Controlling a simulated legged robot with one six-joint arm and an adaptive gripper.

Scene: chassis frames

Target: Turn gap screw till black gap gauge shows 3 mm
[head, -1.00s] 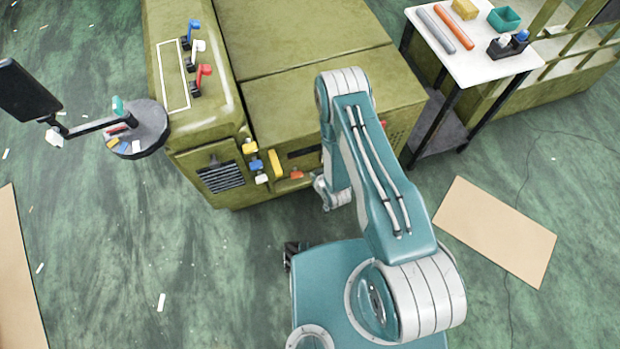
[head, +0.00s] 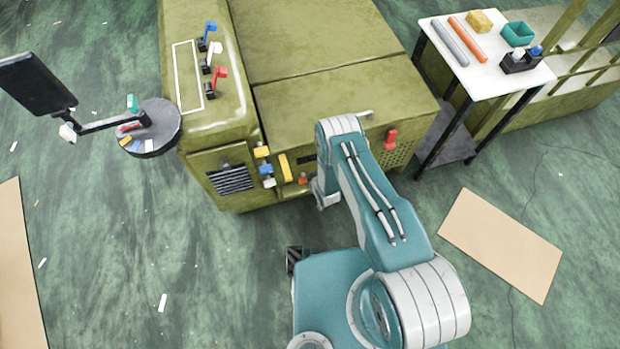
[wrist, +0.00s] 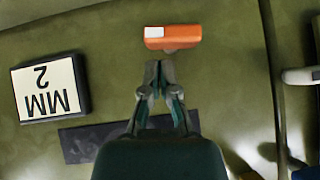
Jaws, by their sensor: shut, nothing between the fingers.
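The black-framed gap gauge (wrist: 50,88) is at the left of the wrist view. Its white face reads 2 MM, turned upside down. An orange block with a white mark (wrist: 172,37), possibly the gap screw, is at the top middle on the olive panel. My gripper (wrist: 158,65) is shut and empty, with its tips just below the orange block in the picture. I cannot tell whether they touch it. In the head view a small orange-red part (head: 303,180) shows low on the machine front; my arm hides my gripper and the gauge there.
The olive machine (head: 330,110) stands ahead. Yellow (head: 262,152), blue (head: 267,169) and white (head: 269,183) knobs and a yellow bar (head: 285,167) are on its front. A red lever (head: 391,139) is right of my arm. A white table (head: 480,80) stands at right.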

